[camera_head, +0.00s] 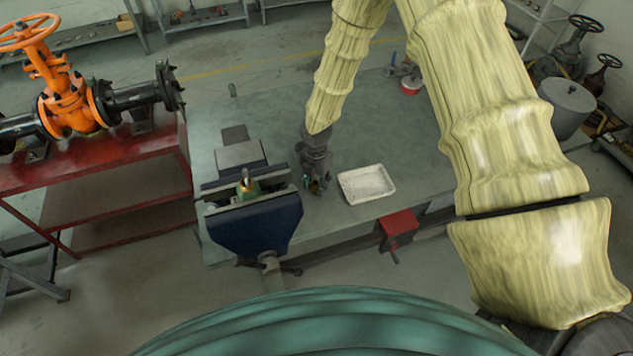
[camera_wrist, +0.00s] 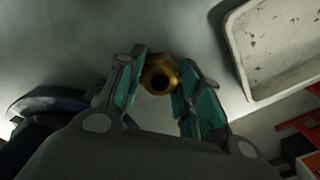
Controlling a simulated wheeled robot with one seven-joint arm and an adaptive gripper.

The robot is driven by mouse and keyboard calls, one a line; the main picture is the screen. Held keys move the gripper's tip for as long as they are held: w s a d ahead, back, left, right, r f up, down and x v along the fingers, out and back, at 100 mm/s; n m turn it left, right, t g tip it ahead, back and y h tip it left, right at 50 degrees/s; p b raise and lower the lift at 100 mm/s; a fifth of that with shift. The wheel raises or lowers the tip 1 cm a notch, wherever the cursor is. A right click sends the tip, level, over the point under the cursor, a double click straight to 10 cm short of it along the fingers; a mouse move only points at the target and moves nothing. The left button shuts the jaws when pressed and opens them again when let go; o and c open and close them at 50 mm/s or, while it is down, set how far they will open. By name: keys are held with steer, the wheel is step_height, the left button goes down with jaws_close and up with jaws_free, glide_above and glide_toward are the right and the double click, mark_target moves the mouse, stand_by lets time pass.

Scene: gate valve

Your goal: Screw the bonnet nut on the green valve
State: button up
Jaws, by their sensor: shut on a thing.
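My gripper (camera_head: 314,178) is over the grey workbench, between the blue vise and the white tray. In the wrist view, my gripper (camera_wrist: 157,90) is shut on a brass bonnet nut (camera_wrist: 159,75), whose dark round hole faces the camera. The green valve (camera_head: 248,187) stands in the jaws of the blue vise (camera_head: 262,232), to the left of my gripper, with a stem pointing up. Nut and valve are apart. In the head view the nut is too small to make out clearly between the fingers.
The white tray (camera_head: 367,184) lies just right of my gripper; it also shows in the wrist view (camera_wrist: 243,62). An orange valve (camera_head: 65,100) stands on a red table at the left. A red box (camera_head: 398,223) is at the bench's front edge.

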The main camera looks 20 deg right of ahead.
steer(key=shift+r, duration=0.1)
steer(key=shift+r+p, duration=1.75)
steer(key=shift+r, duration=0.65)
